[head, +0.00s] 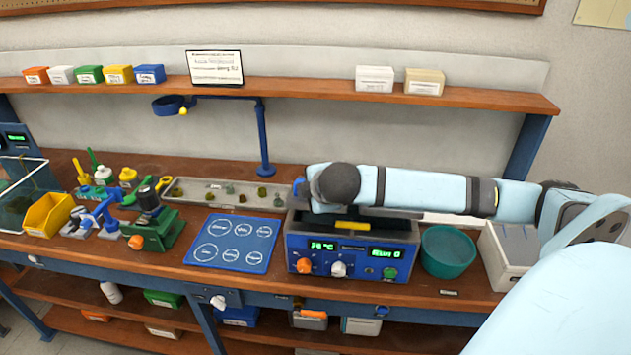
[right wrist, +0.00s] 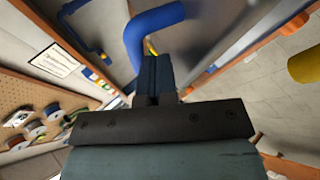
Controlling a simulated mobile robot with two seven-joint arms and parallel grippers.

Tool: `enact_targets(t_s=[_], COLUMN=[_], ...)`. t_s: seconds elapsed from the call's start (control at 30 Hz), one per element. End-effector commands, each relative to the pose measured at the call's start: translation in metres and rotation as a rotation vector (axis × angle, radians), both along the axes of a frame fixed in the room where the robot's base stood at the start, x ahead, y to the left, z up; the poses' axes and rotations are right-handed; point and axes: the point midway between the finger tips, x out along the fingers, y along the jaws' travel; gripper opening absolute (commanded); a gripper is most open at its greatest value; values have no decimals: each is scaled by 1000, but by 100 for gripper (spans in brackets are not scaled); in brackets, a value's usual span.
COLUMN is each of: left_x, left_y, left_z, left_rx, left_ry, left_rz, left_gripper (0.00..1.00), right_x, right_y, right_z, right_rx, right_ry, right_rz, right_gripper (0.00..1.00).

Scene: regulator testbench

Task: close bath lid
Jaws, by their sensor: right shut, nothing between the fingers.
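The bath (head: 350,262) is a blue-fronted box with green displays and knobs at the middle of the bench. My right arm lies across its top and hides most of it, so I cannot tell the lid's position. A yellow bar (head: 358,226) shows at its top front edge. In the right wrist view, my right gripper (right wrist: 151,62) is shut and empty. A thick curved blue bar (right wrist: 150,22) is close beyond its tips; whether they touch is unclear. My left gripper is not in view.
A teal bowl (head: 447,252) and a white bin (head: 497,257) stand right of the bath. A blue mat (head: 232,262) and a long grey tray (head: 225,190) lie to the left. A blue post (head: 263,140) rises behind, below the shelf (head: 300,91).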

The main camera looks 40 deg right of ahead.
Motion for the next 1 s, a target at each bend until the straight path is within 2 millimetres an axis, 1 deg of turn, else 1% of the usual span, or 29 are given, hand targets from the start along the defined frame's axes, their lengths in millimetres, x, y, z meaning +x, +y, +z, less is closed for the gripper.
enact_targets(t_s=[0.1, 0.33, 0.77, 1.0], left_x=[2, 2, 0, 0], left_y=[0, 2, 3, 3], left_z=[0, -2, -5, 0], left_rx=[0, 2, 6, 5], left_ry=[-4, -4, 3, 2], left_rz=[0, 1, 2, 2], left_gripper=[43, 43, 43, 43], right_x=[-2, -3, -3, -3], right_y=[2, 4, 4, 3], right_z=[-6, -11, -11, -7], right_rx=[0, 1, 1, 1], right_ry=[0, 1, 1, 1], right_rz=[0, -1, -1, -1], right_gripper=[0, 0, 0, 0])
